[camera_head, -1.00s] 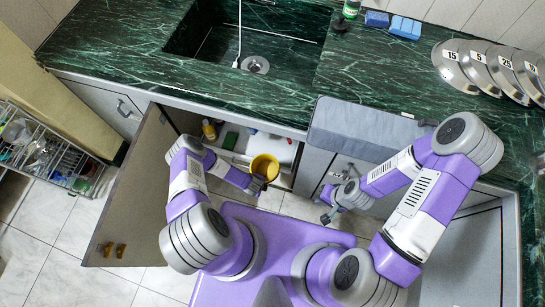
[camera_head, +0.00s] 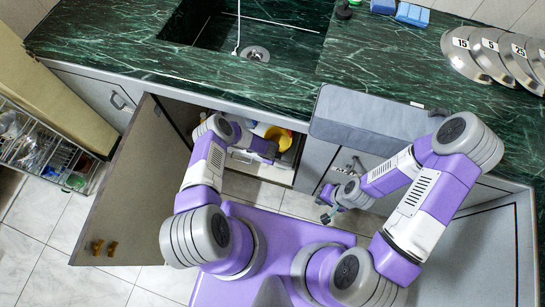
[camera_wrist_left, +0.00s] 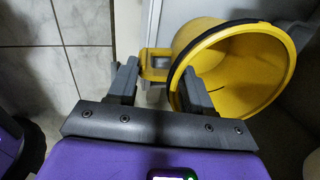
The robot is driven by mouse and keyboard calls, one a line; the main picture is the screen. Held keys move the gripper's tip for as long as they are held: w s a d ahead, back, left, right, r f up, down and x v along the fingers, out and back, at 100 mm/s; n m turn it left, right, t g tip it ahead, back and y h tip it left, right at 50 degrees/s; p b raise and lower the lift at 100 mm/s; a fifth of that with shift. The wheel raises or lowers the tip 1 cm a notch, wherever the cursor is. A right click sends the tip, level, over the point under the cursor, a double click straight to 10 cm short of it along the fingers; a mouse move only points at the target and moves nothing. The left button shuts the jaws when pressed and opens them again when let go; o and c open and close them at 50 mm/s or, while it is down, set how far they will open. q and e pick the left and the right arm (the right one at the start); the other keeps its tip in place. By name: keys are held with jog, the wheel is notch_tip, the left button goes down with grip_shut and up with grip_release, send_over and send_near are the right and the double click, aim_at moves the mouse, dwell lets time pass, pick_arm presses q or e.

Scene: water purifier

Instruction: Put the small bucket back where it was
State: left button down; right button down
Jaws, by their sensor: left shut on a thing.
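The small yellow bucket (camera_head: 279,137) is in the opening of the cabinet under the sink, partly hidden by my left arm. My left gripper (camera_wrist_left: 160,72) is shut on a yellow part at the bucket's side. In the head view this gripper (camera_head: 268,152) is small and partly covers the bucket. My right gripper (camera_head: 326,205) is empty in front of the cabinets, its fingers apart.
The cabinet door (camera_head: 135,185) stands open on the left of my left arm. The green marble counter (camera_head: 110,48) with the sink (camera_head: 250,40) overhangs the cabinet. A wire dish rack (camera_head: 45,150) stands at the far left. Lids (camera_head: 465,60) lie on the counter at right.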

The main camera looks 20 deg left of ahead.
pick_arm(q)
jog(key=shift+w+f, duration=0.1)
jog(key=shift+f, duration=0.2)
jog(key=shift+f, duration=0.15)
jog(key=shift+c, duration=2.2)
grip_release()
